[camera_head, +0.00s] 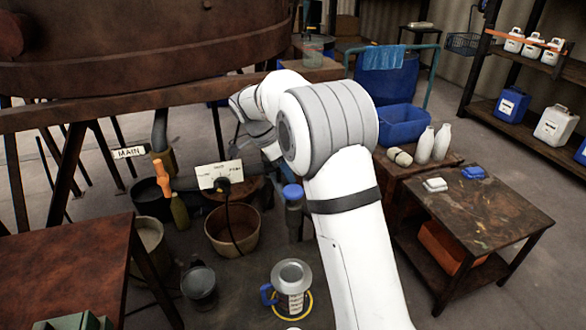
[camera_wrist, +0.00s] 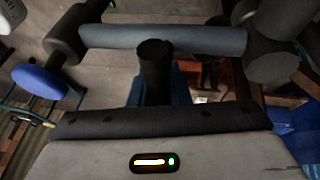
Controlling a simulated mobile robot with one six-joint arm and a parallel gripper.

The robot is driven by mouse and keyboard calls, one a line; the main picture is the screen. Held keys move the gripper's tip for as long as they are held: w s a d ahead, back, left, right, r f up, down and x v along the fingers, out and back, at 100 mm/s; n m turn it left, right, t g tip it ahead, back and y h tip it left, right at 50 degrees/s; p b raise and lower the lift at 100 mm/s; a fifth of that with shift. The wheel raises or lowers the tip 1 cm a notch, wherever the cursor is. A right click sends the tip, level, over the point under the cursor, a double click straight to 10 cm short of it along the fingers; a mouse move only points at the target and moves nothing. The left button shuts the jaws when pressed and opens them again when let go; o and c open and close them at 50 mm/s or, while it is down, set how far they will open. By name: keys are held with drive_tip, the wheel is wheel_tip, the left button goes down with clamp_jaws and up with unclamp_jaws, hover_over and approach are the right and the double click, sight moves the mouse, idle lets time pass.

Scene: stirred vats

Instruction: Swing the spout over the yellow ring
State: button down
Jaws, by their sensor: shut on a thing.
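The yellow ring (camera_head: 309,303) lies on the floor at the bottom centre of the head view. A metal jug (camera_head: 291,274) with a blue handle stands in it and hides part of it. In the wrist view my gripper (camera_wrist: 155,50) is shut on a grey horizontal bar (camera_wrist: 210,40) with dark fittings at both ends. A blue oval knob (camera_wrist: 42,81) shows left of the bar. The bar looks like part of the spout, but I cannot tell for sure.
A rusty vat (camera_head: 150,60) fills the upper left. A grey bucket (camera_head: 199,287) is left of the ring. A low table (camera_head: 485,215) is on the right.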

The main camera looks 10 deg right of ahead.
drive_tip(key=shift+a+m, duration=0.2)
drive_tip(key=shift+m, duration=0.1)
drive_tip(key=c, duration=1.4)
unclamp_jaws()
drive_tip(key=shift+o, duration=0.2)
drive_tip(key=p+v, duration=0.1)
drive_tip(key=v, duration=0.6)
drive_tip(key=shift+a+r, duration=0.2)
drive_tip(key=shift+r, duration=0.1)
drive_tip(key=shift+r, duration=0.1)
drive_tip(key=shift+s+d+r+p, duration=0.15)
drive_tip(key=shift+d+r+p, duration=0.05)
drive_tip(key=shift+r+p, duration=0.1)
drive_tip(key=s+d+r+n+t+y+p, duration=0.1)
drive_tip(key=s+d+r+n+p, duration=0.2)
drive_tip(key=s, duration=0.4)
drive_tip(key=s+d+r+n+y+p, duration=0.1)
drive_tip(key=s+d+r+n+y, duration=0.15)
drive_tip(key=s+n, duration=0.4)
drive_tip(key=s+d+r+n+t+p, duration=0.15)
drive_tip(key=s+d, duration=0.25)
drive_tip(key=s, duration=0.4)
drive_tip(key=s+f+n+t+y+p, duration=0.1)
drive_tip(key=s+f+n+p, duration=0.1)
drive_tip(key=s, duration=0.8)
drive_tip(key=n+p, duration=0.1)
drive_tip(key=n, duration=0.1)
drive_tip(key=shift+d+f+n, duration=0.25)
drive_tip(key=shift+n, duration=0.15)
